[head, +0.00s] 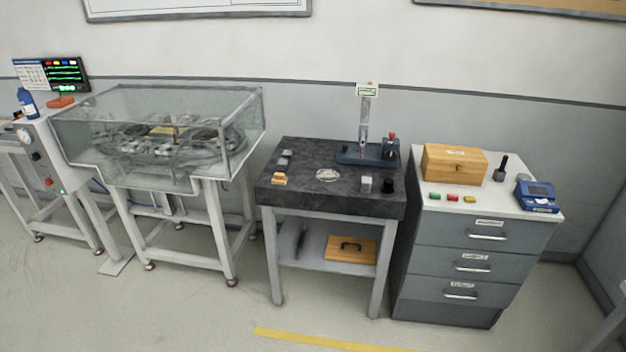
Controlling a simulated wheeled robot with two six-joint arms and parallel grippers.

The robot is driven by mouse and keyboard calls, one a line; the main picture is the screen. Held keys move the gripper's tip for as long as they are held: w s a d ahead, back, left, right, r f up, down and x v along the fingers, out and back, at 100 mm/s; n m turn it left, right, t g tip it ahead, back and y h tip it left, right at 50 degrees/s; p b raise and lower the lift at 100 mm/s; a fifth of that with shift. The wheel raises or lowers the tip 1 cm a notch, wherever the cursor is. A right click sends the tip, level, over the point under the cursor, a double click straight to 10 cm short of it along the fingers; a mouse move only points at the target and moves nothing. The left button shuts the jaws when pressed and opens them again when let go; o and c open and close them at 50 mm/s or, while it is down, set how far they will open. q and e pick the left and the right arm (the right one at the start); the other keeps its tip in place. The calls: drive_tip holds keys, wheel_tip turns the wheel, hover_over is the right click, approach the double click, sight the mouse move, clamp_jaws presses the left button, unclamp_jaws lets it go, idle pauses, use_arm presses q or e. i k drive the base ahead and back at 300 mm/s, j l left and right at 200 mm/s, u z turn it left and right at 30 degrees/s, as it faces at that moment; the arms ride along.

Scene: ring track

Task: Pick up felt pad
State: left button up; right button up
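I cannot clearly make out a felt pad. A pale round flat piece (327,175) lies on the middle of the dark stone-topped table (330,205); I cannot tell whether it is felt. A small tan block-like piece (280,179) lies at the left front of the same top. Green (435,196), red (452,198) and yellow (469,199) small flat pieces lie on the drawer cabinet (545,211); their material is too small to tell. Neither of my grippers shows in the head view.
A gauge stand (365,125), a grey block (366,184) and a black cylinder (387,186) stand on the stone top. A wooden box (454,164) and a blue device (537,196) sit on the cabinet. A glass-covered machine (160,150) stands left. The floor in front is clear.

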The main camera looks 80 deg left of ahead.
sight(279, 178)
drive_tip(key=u, duration=3.15)
